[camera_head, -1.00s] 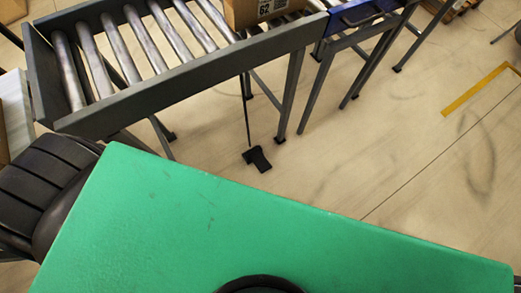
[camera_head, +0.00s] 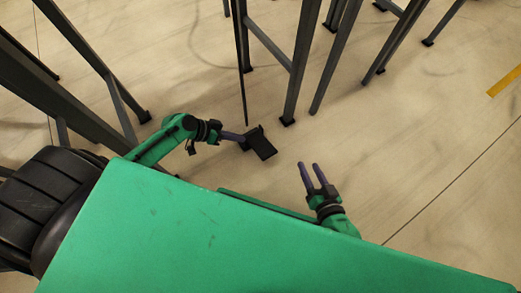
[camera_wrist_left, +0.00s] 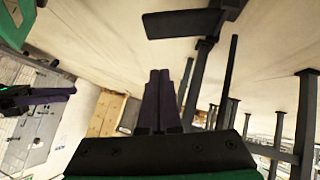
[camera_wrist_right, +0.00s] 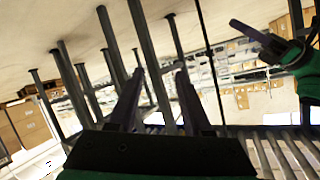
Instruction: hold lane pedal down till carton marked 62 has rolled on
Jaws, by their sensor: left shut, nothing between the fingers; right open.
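The black lane pedal (camera_head: 262,147) lies on the floor near the foot of a thin dark rod. In the left wrist view the pedal (camera_wrist_left: 182,23) shows at the top, beyond my fingertips. My left gripper (camera_head: 240,137) is shut and empty, its fingertips at the pedal's left edge; I cannot tell whether they touch it. Its closed fingers show in the left wrist view (camera_wrist_left: 159,76). My right gripper (camera_head: 311,166) is open and empty, to the right of the pedal and apart from it. The carton marked 62 is out of the head view, and I cannot make it out elsewhere.
The thin rod (camera_head: 243,80) rises above the pedal. Dark conveyor legs (camera_head: 300,65) stand just behind it, with more at the left (camera_head: 95,55). Rollers (camera_wrist_right: 285,150) show in the right wrist view. Floor to the right is clear, with a yellow line (camera_head: 505,80).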

